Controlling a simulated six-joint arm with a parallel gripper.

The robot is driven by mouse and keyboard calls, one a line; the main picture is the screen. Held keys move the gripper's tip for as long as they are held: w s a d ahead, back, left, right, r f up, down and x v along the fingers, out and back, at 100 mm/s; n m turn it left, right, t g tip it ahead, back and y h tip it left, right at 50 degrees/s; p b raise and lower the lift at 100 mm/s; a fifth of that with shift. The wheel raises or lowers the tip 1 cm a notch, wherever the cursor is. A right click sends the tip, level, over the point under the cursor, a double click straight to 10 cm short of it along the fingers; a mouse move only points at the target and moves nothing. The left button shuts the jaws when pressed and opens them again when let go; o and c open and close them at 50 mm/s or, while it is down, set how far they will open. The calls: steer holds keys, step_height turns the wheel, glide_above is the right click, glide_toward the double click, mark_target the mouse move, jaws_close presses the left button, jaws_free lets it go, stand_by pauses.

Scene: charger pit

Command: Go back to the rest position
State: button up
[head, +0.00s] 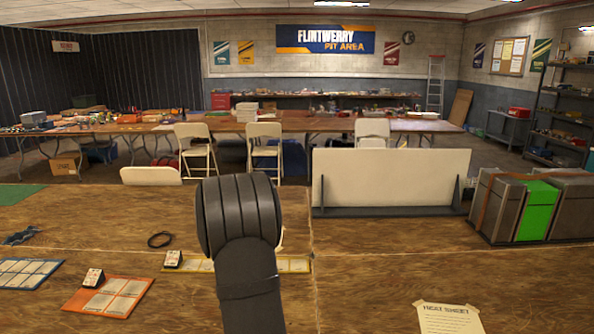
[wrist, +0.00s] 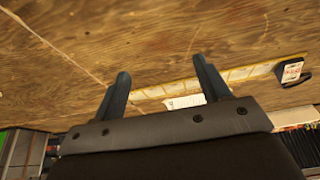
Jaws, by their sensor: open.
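My gripper (wrist: 161,68) shows in the wrist view with its two dark fingers spread apart. Nothing is between the fingertips except the view of the wooden table (wrist: 90,35) beyond. In the head view my arm stands over the middle of the table and hides the gripper. A yellow-edged strip mat (head: 295,265) lies behind the arm, with a small black block with a white label (head: 172,259) at its left end. In the wrist view, the strip runs past the right finger, and a labelled black block (wrist: 290,71) lies at its right end.
An orange mat (head: 122,296) with another labelled block (head: 93,278) lies to the left. A black ring (head: 160,240) lies behind. A white panel (head: 390,178) and grey and green cases (head: 538,210) stand at the back right. Right of my arm the table is mostly clear except a paper (head: 448,318).

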steer(key=w+d+m+h, duration=0.1)
steer(key=w+d, duration=0.3)
steer(key=d, duration=0.8)
steer(key=shift+w+m, duration=0.25)
steer(key=shift+m, duration=0.45)
